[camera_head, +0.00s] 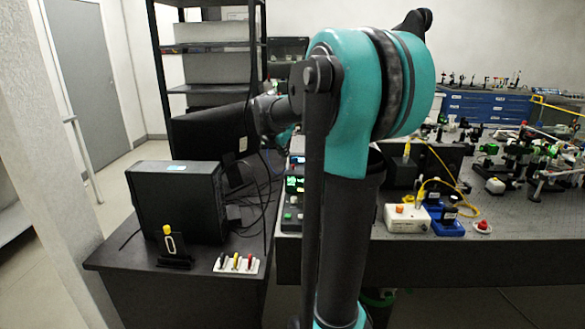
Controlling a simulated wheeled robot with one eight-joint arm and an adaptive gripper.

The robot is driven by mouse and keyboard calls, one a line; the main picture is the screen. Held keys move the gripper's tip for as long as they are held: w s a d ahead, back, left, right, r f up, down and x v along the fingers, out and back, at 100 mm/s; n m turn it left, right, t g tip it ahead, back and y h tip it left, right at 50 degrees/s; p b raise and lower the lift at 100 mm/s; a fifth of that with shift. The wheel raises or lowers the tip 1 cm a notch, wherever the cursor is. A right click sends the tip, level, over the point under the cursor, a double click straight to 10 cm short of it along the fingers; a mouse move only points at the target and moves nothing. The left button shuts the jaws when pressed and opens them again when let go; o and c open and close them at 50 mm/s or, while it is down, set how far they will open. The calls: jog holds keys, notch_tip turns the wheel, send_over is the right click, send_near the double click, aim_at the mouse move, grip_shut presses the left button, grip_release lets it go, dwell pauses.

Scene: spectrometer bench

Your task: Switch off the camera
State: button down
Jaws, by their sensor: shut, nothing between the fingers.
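I cannot tell which thing is the camera or its switch. A white box (408,219) with an orange button on top sits near the front edge of the optical bench (520,250). Right of it are blue-based black units (447,223) with a yellow cable (470,205). A red button on a small white base (482,228) sits further right. My teal and black arm fills the middle of the view and hides part of the bench. My gripper does not show; the far part of the arm is hidden behind the large teal joint.
A black side table (120,258) at left holds a black box (176,200), a monitor (212,135) and a white holder with coloured pieces (237,264). Several optical mounts crowd the bench at right. Blue drawers (485,108) stand behind. Cables hang near my arm. Floor is free at far left.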

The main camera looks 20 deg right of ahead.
aim_at(293, 168)
dwell(0.3)
jog(key=x, duration=1)
jog(key=shift+w+d+r+g+y, duration=0.15)
jog(key=shift+w+r+g+y, duration=0.3)
jog(key=shift+g, duration=0.45)
jog(key=shift+w+d+r+g, duration=0.1)
jog(key=shift+w+g, duration=0.05)
jog(key=shift+g, duration=0.15)
jog(key=g, duration=0.1)
jog(key=w+g+y, duration=0.1)
jog(key=g, duration=0.1)
jog(key=shift+w+d+r+y, duration=0.25)
jog(key=shift+d+r+y, duration=0.1)
jog(key=shift+w+d+r, duration=0.1)
jog(key=shift+w+d, duration=0.05)
jog(key=shift+w, duration=0.35)
jog(key=shift+r, duration=0.2)
jog(key=shift+r, duration=0.6)
